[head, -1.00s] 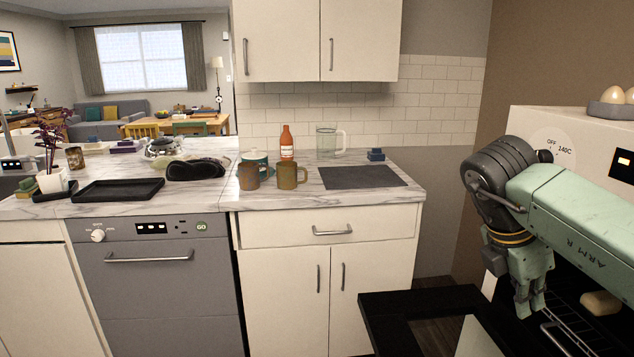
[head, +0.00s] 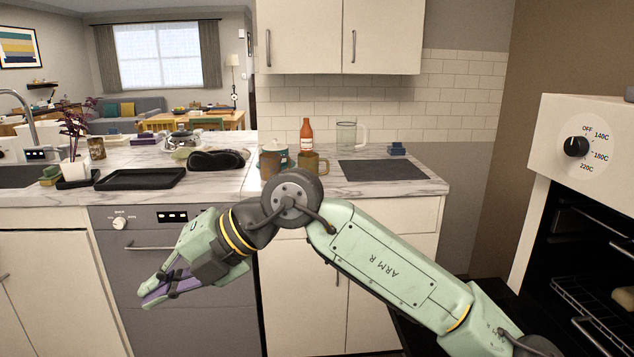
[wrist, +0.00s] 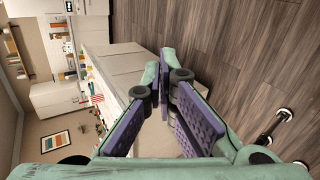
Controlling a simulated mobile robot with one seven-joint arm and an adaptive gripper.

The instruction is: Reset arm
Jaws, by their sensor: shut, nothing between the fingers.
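My arm (head: 385,265) reaches across the head view from the lower right, bent at the elbow. My gripper (head: 150,291) hangs at the left, in front of the grey dishwasher (head: 190,250), pointing left and slightly down. Its fingers are together and hold nothing. In the wrist view the purple finger pads of my gripper (wrist: 160,85) show against the wooden floor and pale cabinets, with nothing between the tips.
The oven (head: 565,220) stands open at the right, its racks showing. The marble counter (head: 225,195) behind my arm carries a black tray (head: 140,179), mugs (head: 313,163), a bottle (head: 306,135) and a dark mat (head: 382,170). Wooden floor (wrist: 240,50) lies clear in the wrist view.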

